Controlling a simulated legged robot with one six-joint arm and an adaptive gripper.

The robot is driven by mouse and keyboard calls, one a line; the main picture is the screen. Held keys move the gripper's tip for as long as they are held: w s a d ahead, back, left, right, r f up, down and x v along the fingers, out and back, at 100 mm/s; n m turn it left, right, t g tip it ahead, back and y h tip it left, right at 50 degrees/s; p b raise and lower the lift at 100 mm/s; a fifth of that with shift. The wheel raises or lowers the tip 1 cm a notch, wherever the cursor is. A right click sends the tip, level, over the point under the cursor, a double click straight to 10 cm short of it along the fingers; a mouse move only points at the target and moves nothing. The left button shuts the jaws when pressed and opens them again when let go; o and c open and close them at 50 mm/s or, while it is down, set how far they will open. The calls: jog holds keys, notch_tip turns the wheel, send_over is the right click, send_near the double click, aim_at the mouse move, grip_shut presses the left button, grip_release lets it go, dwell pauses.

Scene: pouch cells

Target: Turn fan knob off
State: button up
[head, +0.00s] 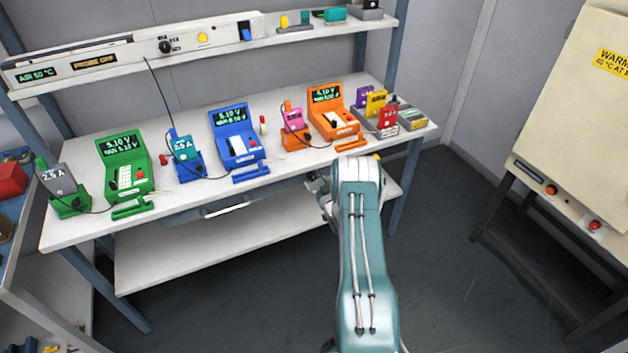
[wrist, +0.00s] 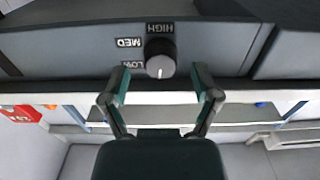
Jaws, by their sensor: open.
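The fan knob (wrist: 160,57) is a round black knob on a grey panel in the wrist view. Labels around it, upside down in this view, read HIGH above, MED to the left and LOW at lower left. Its white mark points down in the picture. My gripper (wrist: 160,80) is open and empty, its two fingers apart on the left and right just below the knob in the picture. I cannot tell whether they touch it. In the head view my gripper (head: 322,190) is at the bench's front edge, partly hidden by my arm. The fan knob cannot be made out there.
The white bench (head: 200,200) carries green, blue and orange testers with small coloured devices beside them. A shelf (head: 120,72) above holds a panel with another black knob (head: 165,46). A cream cabinet (head: 570,110) stands at right. Floor between bench and cabinet is clear.

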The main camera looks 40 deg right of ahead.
jog(key=shift+w+d, duration=0.15)
jog(key=shift+w, duration=0.55)
grip_shut()
jog(key=shift+n, duration=0.8)
grip_release()
jog(key=shift+s, duration=0.15)
jog(key=v, duration=1.1)
jog(key=shift+s, duration=0.3)
